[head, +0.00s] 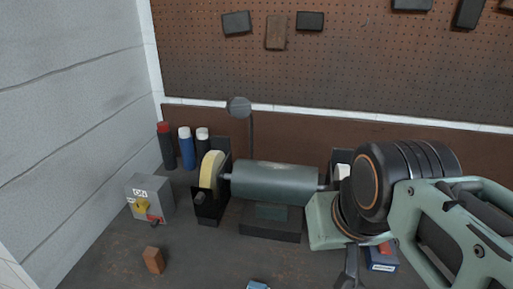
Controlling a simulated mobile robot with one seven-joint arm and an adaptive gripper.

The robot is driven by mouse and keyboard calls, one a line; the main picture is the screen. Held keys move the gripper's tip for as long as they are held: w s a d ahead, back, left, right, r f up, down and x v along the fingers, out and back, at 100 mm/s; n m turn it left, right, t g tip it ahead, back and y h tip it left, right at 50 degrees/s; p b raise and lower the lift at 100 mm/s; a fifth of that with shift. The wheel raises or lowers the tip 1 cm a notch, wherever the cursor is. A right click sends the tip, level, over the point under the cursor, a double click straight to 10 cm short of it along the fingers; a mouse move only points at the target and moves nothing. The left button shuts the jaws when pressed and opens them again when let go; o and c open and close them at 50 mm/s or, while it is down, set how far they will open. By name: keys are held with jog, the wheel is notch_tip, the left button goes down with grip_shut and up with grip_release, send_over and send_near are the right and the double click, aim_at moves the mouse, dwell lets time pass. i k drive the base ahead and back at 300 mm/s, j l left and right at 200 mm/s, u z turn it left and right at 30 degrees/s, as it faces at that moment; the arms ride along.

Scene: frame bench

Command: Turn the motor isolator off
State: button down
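The motor isolator is a grey box (158,192) at the left of the bench, near the wall. A white label with dark lettering that appears to read ON is on its front. A yellow handle (141,206) sits below the label, with a small red part (155,219) beside it at the lower edge. The handle's exact angle is too small to tell. My gripper (350,277) shows as dark parts at the bottom edge, right of centre and well apart from the isolator. Its fingertips are cut off or hidden, so its opening does not show.
A bench grinder (275,183) stands between isolator and arm, with a pale wheel (211,170) and a lamp (239,107). Several spray cans (186,149) stand behind. A brown block (153,260) lies in front of the isolator. A blue box (382,258) is near my arm. Front-left bench is mostly clear.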

aim_at(140, 205)
jog(key=u, duration=1.3)
jog(key=k+j+u, duration=0.1)
jog(key=j+u, duration=0.2)
jog(key=k+j+u, duration=0.1)
jog(key=u, duration=0.2)
jog(key=i+j+u, duration=0.2)
jog(key=j, duration=0.2)
jog(key=i+z, duration=0.35)
jog(key=i+j, duration=0.05)
